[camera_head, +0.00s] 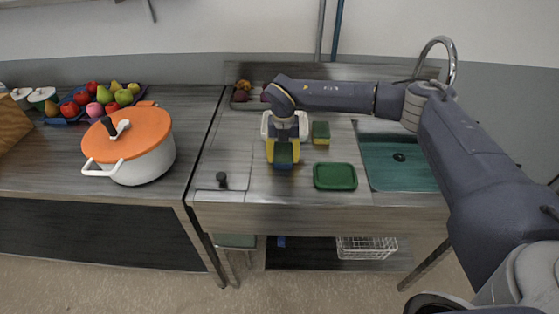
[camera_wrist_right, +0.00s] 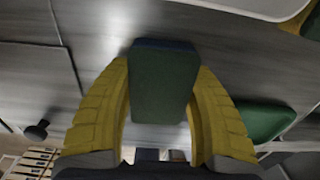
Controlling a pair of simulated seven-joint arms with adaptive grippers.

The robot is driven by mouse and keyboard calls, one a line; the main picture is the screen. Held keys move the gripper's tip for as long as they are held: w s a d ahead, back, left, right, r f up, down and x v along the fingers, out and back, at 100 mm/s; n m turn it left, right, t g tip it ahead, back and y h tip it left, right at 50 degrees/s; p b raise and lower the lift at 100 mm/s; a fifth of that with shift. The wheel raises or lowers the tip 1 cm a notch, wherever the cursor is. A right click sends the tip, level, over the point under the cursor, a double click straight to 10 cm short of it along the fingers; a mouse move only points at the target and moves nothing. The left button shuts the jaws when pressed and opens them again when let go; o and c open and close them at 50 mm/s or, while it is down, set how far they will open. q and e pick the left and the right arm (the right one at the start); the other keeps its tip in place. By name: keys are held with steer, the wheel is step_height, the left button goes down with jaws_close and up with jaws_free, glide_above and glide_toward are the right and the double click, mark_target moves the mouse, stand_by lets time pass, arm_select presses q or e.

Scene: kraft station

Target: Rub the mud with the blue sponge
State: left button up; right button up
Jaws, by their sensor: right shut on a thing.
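The blue sponge (camera_head: 283,166) has a dark green face and blue edge. My right gripper (camera_head: 283,151) is shut on it, with yellow fingers on either side, over the steel counter left of the green tray. In the right wrist view the sponge (camera_wrist_right: 162,85) sits between the two yellow fingers of the gripper (camera_wrist_right: 160,95). I cannot tell whether the sponge touches the counter. I cannot make out any mud in either view. My left gripper is not in view.
A green tray (camera_head: 335,177) and a yellow-green sponge (camera_head: 321,137) are right of the gripper, with a sink (camera_head: 380,170) beyond. A dark knob (camera_head: 221,180) stands on the counter. A white pot with orange lid (camera_head: 145,160) and a fruit tray (camera_head: 66,121) are left.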

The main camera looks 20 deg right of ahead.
steer(key=shift+w+d+r, duration=0.1)
steer(key=shift+w+d, duration=0.25)
steer(key=shift+w, duration=0.4)
steer(key=shift+a+r, duration=0.1)
steer(key=shift+r, duration=3.9)
steer(key=shift+w+r, duration=0.1)
steer(key=shift+r, duration=0.15)
steer(key=w+d+r+m, duration=0.25)
steer(key=d+r, duration=0.45)
steer(key=d, duration=0.5)
steer(key=n, duration=0.2)
glide_toward(344, 137)
step_height(344, 137, down, 8)
steer(key=shift+f, duration=0.1)
